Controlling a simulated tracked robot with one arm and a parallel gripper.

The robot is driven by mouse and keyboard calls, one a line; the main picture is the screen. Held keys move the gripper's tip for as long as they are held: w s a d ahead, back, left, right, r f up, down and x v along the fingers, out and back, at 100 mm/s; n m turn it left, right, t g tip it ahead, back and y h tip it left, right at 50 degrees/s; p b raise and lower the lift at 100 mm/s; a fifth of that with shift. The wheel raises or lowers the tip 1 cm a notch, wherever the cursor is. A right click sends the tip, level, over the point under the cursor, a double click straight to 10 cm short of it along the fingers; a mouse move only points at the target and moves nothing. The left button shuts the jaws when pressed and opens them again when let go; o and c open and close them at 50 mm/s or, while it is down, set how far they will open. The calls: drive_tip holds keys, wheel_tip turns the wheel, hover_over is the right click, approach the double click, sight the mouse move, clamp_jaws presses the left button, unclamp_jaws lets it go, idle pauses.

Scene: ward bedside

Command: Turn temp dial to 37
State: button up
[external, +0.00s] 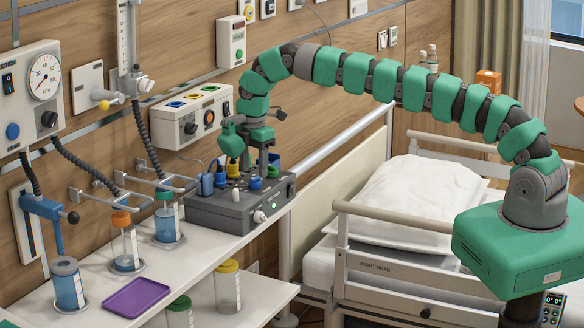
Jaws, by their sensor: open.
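A dark grey block device (215,218) stands on the white shelf, with several vials and coloured caps in its top. A small pale knob (260,216) sits on its front face and looks like the temp dial. Its markings are too small to read, so I cannot tell its setting. A darker knob (290,190) is at the right of the same face. My gripper (258,168) is open, pointing down above the back of the device's top, near the capped vials. It is apart from the pale knob, above and behind it. The fingertips are partly hard to make out.
A wall unit (193,117) is behind my gripper. The bed rail (345,135) is to the right. Space in front of the device's face looks free.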

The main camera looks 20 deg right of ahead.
sight(254, 178)
drive_tip(key=shift+f, duration=1.5)
drive_tip(key=c, duration=1)
drive_tip(key=shift+o, duration=0.2)
drive_tip(key=shift+m, duration=0.3)
drive_tip(key=m+b, duration=0.1)
drive_tip(key=m, duration=0.4)
drive_tip(key=shift+w+f+b, duration=0.1)
drive_tip(key=shift+b, duration=0.25)
drive_tip(key=m+b, duration=0.1)
drive_tip(key=m, duration=0.5)
drive_tip(key=shift+w, duration=0.1)
